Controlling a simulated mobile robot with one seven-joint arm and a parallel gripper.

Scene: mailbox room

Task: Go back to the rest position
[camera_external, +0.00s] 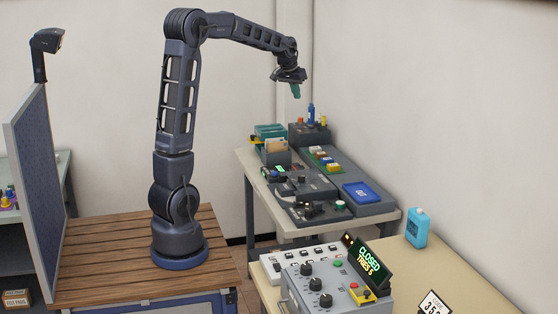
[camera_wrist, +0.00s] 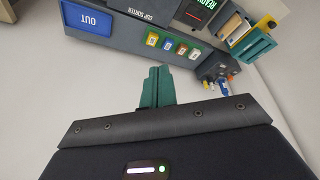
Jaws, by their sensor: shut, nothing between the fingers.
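My gripper (camera_external: 296,90) hangs at the end of my raised arm in the external view, above the back of the far table and well clear of everything on it. Its green fingers are shut with nothing between them. In the wrist view my gripper (camera_wrist: 157,72) shows as closed green fingers in front of my dark wrist plate. My arm rises from a base on the wooden-topped cart, bends at a high elbow and reaches right.
The far table holds a cup sorter with coloured buttons (camera_external: 322,158), a blue OUT tray (camera_external: 361,193) and a green holder (camera_external: 269,132). A console with a CLOSED display (camera_external: 368,264) and a blue bottle (camera_external: 418,228) stand on the near table. A blue panel (camera_external: 36,190) stands left.

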